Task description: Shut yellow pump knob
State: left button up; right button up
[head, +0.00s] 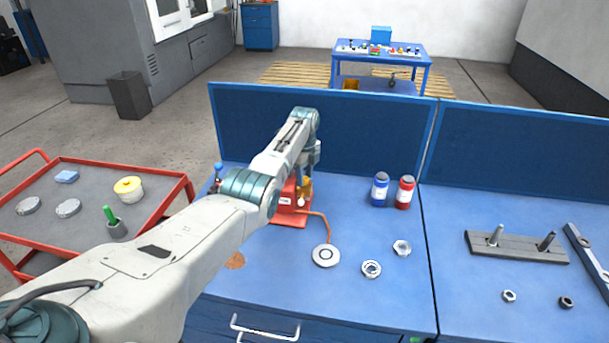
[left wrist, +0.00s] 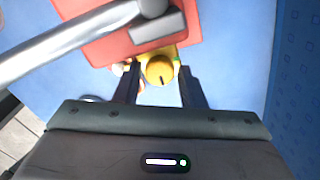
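The red pump (head: 290,218) stands on the blue workbench, partly hidden behind my left arm. Its yellow knob (head: 306,187) shows just below my left gripper (head: 304,172). In the left wrist view, the round yellow knob (left wrist: 160,69) with a dark mark sits between the two dark fingers of my left gripper (left wrist: 159,74). The fingers are spread, with a gap on each side of the knob. The red pump body (left wrist: 105,40) and a grey metal bar (left wrist: 70,42) lie beyond it. My right gripper is in neither view.
A metal disc (head: 326,255) joins the pump by a copper-coloured tube. Nuts (head: 371,269) lie to the right. Blue (head: 380,190) and red (head: 405,192) bottles stand near the blue back panel (head: 375,140). A red-framed cart (head: 90,205) is at left.

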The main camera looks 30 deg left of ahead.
aim_at(305, 178)
pick_arm(q)
notch_tip(305, 178, up, 11)
jog(key=b, duration=0.3)
jog(key=shift+f, duration=0.2)
dwell(0.3)
